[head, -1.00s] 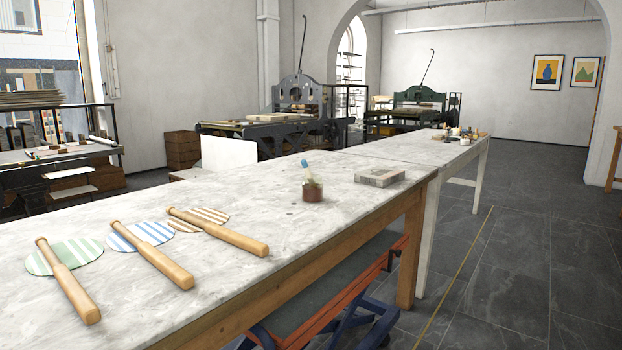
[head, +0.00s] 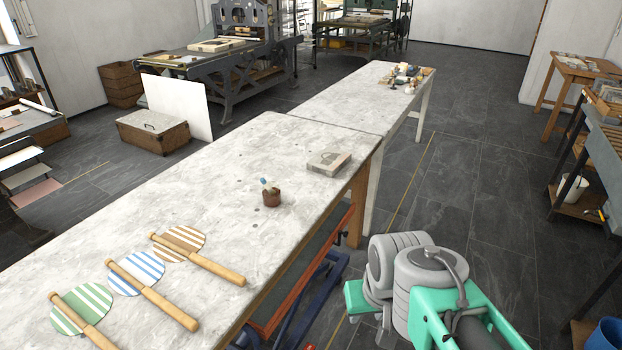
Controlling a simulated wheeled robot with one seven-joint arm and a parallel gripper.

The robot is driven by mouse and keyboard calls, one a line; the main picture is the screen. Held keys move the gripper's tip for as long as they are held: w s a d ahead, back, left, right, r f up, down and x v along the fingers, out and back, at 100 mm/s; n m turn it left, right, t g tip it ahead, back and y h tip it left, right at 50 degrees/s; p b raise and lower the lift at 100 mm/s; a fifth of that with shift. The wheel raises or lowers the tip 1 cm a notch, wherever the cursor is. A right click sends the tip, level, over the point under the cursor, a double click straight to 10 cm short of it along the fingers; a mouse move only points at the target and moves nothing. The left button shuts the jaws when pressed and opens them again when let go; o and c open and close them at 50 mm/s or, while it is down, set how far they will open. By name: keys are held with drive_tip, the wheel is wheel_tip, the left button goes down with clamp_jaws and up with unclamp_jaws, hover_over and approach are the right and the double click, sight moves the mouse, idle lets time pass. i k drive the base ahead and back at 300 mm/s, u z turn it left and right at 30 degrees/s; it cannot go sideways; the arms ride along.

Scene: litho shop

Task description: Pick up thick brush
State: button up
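A short brush (head: 265,184) with a pale blue tip stands tilted in a small brown-red pot (head: 272,199) on the long stone-topped table (head: 190,215). It is the only brush I can make out clearly on the near part; whether it is the thick one I cannot tell. Part of my arm, grey and mint green, shows at the lower right, off the table's right side and well apart from the pot. I make out no gripper fingers there.
A grey litho stone block (head: 329,163) lies right of the pot. A cluster of small jars (head: 405,75) stands on the far table (head: 365,100). Dark floor is open on the right.

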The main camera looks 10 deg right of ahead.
sight(262, 180)
drive_tip(key=z, duration=0.9)
drive_tip(key=i, duration=2.15)
drive_tip(key=u, duration=4.85)
